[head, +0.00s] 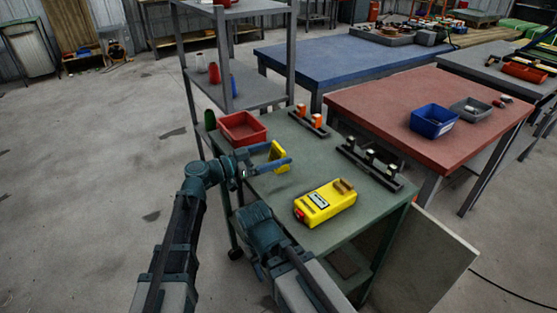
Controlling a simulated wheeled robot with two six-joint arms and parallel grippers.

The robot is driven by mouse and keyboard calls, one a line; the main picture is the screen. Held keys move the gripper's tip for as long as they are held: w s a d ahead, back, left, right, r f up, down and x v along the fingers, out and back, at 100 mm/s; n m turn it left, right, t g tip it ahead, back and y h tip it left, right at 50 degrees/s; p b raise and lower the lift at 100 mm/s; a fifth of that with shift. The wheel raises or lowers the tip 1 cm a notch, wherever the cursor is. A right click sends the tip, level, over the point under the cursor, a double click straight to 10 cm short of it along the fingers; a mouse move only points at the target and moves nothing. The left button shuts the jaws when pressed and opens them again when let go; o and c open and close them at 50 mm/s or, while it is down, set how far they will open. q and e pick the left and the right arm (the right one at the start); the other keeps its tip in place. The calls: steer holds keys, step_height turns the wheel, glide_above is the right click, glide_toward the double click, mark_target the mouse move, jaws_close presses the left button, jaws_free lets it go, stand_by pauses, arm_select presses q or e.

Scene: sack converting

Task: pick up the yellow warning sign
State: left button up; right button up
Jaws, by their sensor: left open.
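A small yellow piece (279,150), which looks like the warning sign, is at the back left of the green table. It appears upright, and its face and any marking are too small to read. My left gripper (281,154) is open, with its two fingers pointing right. In the picture the yellow piece shows between the fingers, and the nearer finger crosses its lower part. I cannot tell whether the fingers touch it. My right arm comes up from the bottom, but its gripper's fingers do not show.
The green table (270,200) also holds a red bin (242,128), a yellow tool (325,203) with a label, and two dark racks (309,123) (369,168). A grey shelf stands behind left. A red table (430,110) is close at right. Free floor lies left.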

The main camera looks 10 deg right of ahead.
mark_target(278, 146)
arm_select(q)
steer(key=shift+w+d, duration=0.25)
steer(key=shift+d, duration=0.45)
steer(key=shift+c, duration=0.3)
steer(key=c, duration=1.2)
steer(key=shift+r, duration=0.2)
step_height(278, 146, up, 10)
steer(key=p, duration=1)
steer(key=shift+f, duration=0.1)
